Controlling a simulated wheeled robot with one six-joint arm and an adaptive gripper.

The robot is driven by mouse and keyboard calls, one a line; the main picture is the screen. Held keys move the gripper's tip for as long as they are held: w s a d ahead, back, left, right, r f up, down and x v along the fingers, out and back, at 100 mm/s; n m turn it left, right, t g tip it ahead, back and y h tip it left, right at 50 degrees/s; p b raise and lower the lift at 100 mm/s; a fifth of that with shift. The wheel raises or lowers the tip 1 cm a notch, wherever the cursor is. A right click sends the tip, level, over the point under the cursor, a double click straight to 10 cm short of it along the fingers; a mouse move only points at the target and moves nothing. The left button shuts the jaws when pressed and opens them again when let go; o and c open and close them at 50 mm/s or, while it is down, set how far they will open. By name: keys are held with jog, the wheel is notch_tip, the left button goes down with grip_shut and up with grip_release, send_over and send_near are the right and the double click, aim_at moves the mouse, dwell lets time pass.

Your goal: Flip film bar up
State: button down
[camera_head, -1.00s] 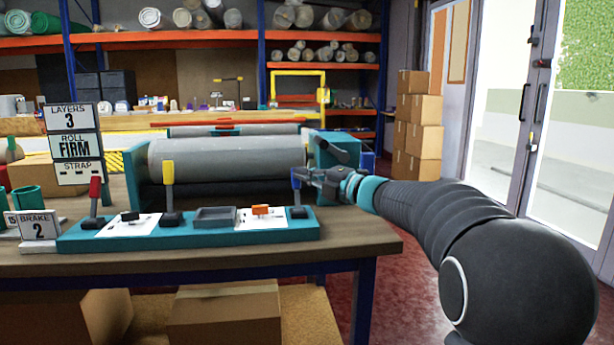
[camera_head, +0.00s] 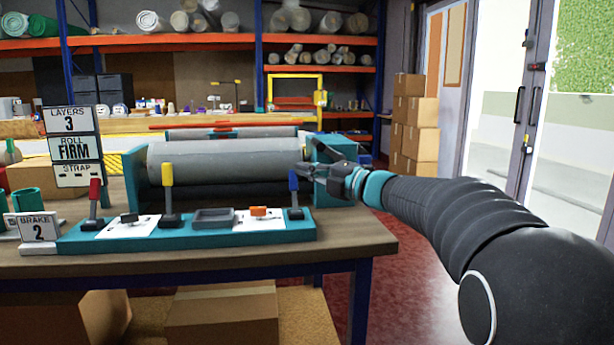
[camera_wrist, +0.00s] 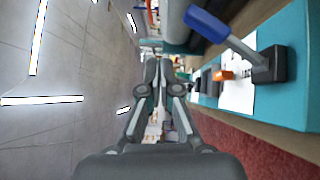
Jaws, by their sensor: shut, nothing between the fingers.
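A long red-topped bar (camera_head: 225,125) lies across the back of the roller machine, behind the grey roller (camera_head: 225,158). I cannot tell for certain that it is the film bar. My gripper (camera_head: 303,170) is shut and empty at the right end of the machine. It is close to the blue-handled lever (camera_head: 294,184), which stands nearly upright on the teal control panel (camera_head: 190,240). In the wrist view the closed fingers (camera_wrist: 160,64) point ahead, and the blue lever (camera_wrist: 222,30) is off to the right, apart from them. Part of the machine's right end is hidden by my gripper.
A yellow lever (camera_head: 168,185) and a red lever (camera_head: 95,200) stand farther left on the panel, with a grey tray (camera_head: 213,218) between levers. Sign cards (camera_head: 72,147) stand at left. Stacked cartons (camera_head: 415,125) stand behind on the right. Floor right of the table is clear.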

jog(key=s+d+r, duration=0.3)
jog(key=s+d, duration=0.1)
jog(key=d, duration=0.3)
jog(key=shift+s, duration=0.3)
jog(key=shift+w, duration=0.1)
